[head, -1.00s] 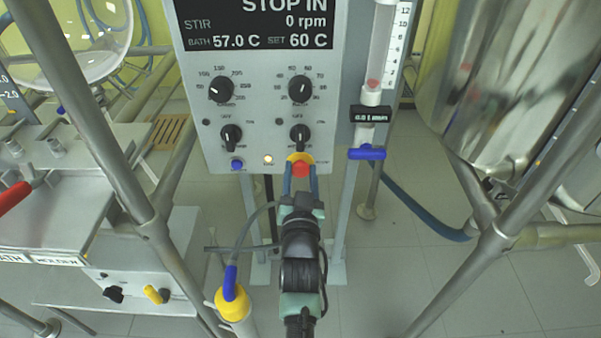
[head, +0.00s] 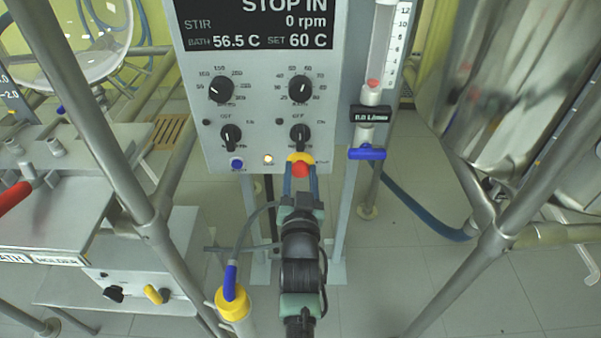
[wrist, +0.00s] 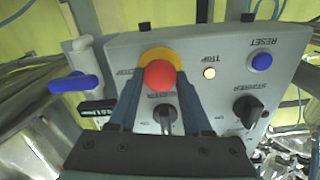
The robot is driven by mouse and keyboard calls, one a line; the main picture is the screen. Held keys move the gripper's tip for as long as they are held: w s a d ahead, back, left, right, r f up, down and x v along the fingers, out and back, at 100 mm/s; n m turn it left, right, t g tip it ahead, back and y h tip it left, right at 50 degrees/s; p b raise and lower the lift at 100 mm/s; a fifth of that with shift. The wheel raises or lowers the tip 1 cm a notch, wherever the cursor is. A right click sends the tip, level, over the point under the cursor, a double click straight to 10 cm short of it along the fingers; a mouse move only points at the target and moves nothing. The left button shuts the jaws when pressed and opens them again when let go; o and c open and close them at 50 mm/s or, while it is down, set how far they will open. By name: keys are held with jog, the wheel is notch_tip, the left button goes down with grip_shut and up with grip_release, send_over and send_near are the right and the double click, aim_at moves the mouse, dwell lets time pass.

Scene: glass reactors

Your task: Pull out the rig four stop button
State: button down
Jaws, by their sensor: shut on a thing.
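The red stop button (head: 300,170) with its yellow collar (head: 301,158) sits at the lower right of the grey control panel (head: 262,110). In the wrist view the red button (wrist: 159,76) lies between the two fingers, in front of the yellow collar (wrist: 163,56). My gripper (head: 300,180) is shut on the red button from below and in front. The panel's display (head: 262,27) reads "STOP IN", 0 rpm, bath 56.5 C, set 60 C. The trip lamp (wrist: 209,73) is lit amber. The fingers hide the button's sides.
A blue reset button (wrist: 261,62) and black knobs (head: 300,135) are on the same panel. A flow tube with a blue valve handle (head: 366,153) stands at right. Metal frame poles (head: 490,245) flank my arm on both sides.

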jog(key=shift+s, duration=0.55)
jog(key=shift+c, duration=1.6)
grip_release()
jog(key=s+p, duration=0.3)
jog(key=s, duration=1)
